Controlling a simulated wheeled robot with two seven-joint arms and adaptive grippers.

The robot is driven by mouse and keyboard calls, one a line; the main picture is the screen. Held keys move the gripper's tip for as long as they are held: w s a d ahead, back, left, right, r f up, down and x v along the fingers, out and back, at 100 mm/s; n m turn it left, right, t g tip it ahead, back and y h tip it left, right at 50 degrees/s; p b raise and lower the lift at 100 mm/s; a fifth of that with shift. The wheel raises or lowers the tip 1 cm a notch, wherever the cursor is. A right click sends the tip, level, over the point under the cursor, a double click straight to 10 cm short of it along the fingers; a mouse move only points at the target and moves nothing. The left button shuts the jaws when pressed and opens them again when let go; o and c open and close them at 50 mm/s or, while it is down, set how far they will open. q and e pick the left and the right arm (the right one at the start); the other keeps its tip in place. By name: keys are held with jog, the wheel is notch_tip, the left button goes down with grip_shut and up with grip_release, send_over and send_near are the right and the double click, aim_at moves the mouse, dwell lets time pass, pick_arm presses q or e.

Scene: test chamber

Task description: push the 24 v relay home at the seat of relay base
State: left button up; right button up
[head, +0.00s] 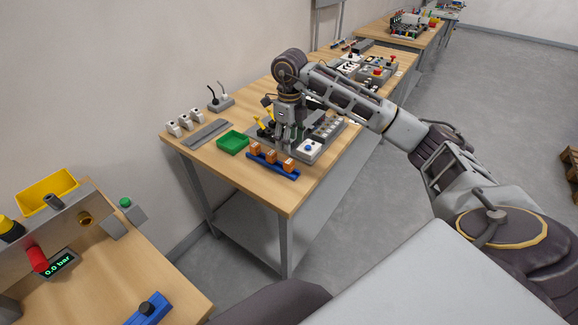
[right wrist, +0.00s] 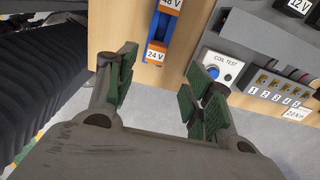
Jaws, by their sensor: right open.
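The 24 V relay (right wrist: 152,63), an orange block with a white "24 V" label, shows at the end of a blue rack (right wrist: 168,38) in the right wrist view. In the head view the rack (head: 262,166) holds three orange relays near the table's front edge. The grey relay base (right wrist: 240,50), with a blue "COIL TEST" button, is to the right; it also shows in the head view (head: 312,153). My right gripper (right wrist: 163,85) is open and empty, its fingers on either side of the view. In the head view it (head: 288,140) is behind the rack. Seat details are too small to tell.
More panels (head: 365,68) are farther along the table. Another bench with a pressure display (head: 60,264) is at lower left.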

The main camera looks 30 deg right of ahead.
aim_at(289, 161)
jog(key=shift+f, duration=2.1)
pick_arm(q)
jog(key=shift+d+r, duration=0.15)
pick_arm(e)
jog(key=shift+s+a+f+p, duration=0.1)
jog(key=shift+f+p, duration=0.1)
jog(key=shift+f, duration=0.35)
jog(key=shift+s+a+f+p, duration=0.1)
jog(key=shift+f+p, duration=0.1)
jog(key=shift+f, duration=0.35)
pick_arm(q)
jog(key=shift+s+d+r, duration=0.35)
jog(key=shift+d+r, duration=0.1)
jog(key=shift+d, duration=0.05)
pick_arm(e)
jog(key=shift+f, duration=1.5)
jog(key=c, duration=1.1)
pick_arm(q)
jog(key=shift+w, duration=0.1)
